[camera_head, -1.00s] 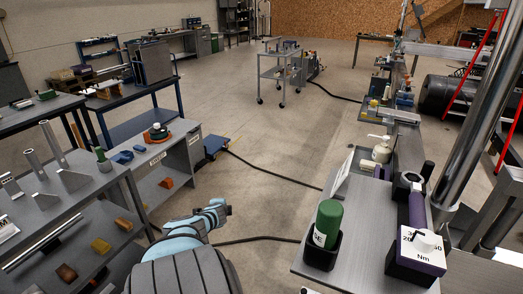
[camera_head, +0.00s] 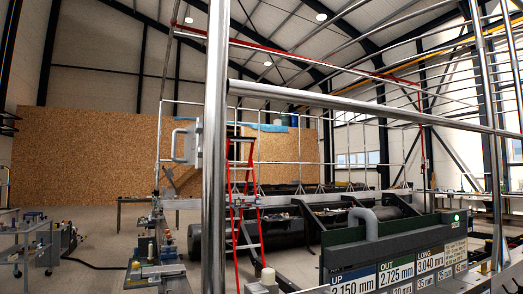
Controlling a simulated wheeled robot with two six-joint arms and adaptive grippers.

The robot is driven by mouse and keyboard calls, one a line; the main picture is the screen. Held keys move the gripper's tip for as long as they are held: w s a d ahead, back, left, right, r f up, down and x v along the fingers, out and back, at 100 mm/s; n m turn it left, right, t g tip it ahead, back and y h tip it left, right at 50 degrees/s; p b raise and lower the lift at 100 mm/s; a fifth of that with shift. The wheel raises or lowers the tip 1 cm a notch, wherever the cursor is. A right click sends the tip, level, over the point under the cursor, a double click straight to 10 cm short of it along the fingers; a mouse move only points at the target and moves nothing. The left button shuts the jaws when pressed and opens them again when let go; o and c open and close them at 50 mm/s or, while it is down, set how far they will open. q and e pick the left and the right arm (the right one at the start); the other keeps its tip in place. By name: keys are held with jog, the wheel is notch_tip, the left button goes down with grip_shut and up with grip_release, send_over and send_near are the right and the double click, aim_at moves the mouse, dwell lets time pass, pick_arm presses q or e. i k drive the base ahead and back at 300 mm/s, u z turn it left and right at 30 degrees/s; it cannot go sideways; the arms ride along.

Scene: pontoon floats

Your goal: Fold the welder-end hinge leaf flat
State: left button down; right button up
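I cannot pick out the welder-end hinge leaf with certainty in the head view. A pale grey plate with a looped handle (camera_head: 185,145) stands upright beside a thick metal post (camera_head: 215,150), left of centre. I cannot tell whether it is the hinge leaf. Neither of my grippers shows in this view.
A metal rail frame (camera_head: 370,112) crosses the near right. A dark panel with number signs (camera_head: 400,255) stands at the lower right. A red stepladder (camera_head: 245,205) stands by long black floats (camera_head: 278,227). A trolley (camera_head: 28,245) is at far left, with some bare floor (camera_head: 100,250) beside it.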

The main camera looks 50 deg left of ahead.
aim_at(191, 159)
jog(key=z, duration=1.25)
jog(key=k, duration=2.65)
jog(key=u, duration=1.35)
jog(key=i, duration=0.7)
jog(key=z, duration=0.05)
